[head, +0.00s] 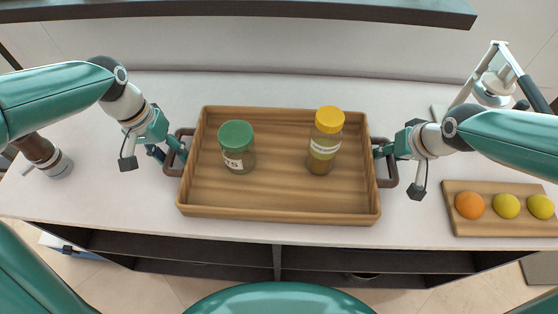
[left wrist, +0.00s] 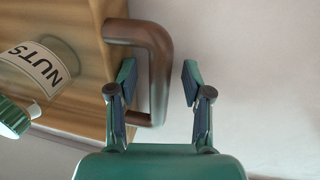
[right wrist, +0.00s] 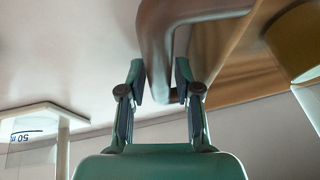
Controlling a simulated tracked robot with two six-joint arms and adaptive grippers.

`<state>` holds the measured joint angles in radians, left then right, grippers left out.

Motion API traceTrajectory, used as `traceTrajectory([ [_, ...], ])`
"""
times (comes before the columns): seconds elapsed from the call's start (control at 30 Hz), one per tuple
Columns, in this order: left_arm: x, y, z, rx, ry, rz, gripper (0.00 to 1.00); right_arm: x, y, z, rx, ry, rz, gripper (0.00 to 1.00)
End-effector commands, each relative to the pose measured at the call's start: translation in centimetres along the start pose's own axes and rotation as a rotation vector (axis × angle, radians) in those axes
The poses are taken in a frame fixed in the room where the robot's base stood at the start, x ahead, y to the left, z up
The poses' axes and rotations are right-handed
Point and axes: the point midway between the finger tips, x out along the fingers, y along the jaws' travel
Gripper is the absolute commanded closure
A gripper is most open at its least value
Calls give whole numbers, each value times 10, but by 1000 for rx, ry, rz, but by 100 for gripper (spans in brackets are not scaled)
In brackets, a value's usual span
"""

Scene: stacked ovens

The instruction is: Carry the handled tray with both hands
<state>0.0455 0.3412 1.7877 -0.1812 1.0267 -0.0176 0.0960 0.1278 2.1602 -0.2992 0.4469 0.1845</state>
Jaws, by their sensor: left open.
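The wooden handled tray (head: 280,216) lies on the white counter in the head view, with a brown loop handle at each end. It holds a green-lidded jar (head: 237,148) and a yellow-lidded jar (head: 324,142), both standing. My left gripper (head: 179,149) is open at the left handle (head: 172,167); in the left wrist view the handle bar (left wrist: 160,70) runs between its fingers. My right gripper (head: 383,151) is at the right handle (head: 390,172). In the right wrist view the bar (right wrist: 156,60) is between its fingers, close to both; firm contact is unclear.
A wooden board (head: 480,228) with an orange and two yellow fruits lies to the right. A white scale-like device (head: 495,85) stands at the back right. A dark shelf (head: 240,10) overhangs the back. The counter behind the tray is clear.

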Motion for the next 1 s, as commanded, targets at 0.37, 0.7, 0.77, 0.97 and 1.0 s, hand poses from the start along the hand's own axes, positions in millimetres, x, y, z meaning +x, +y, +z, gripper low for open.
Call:
traceTrajectory([
  [0.37, 0, 0, 0, 0, 0, 0, 82, 0, 0, 0, 0, 0, 0, 99],
  [0.7, -1, 0, 0, -1, 1, 0, 100, 0, 0, 0, -1, 1, 0, 100],
  [0.77, -1, 0, 0, -1, 1, 0, 100, 0, 0, 0, -1, 1, 0, 100],
  [0.97, -4, 0, 0, -1, 4, -1, 100, -3, -1, -3, -1, 5, 0, 100],
  [1.0, -5, 0, 0, -1, 4, -1, 100, -4, -1, -3, -1, 5, 0, 100],
])
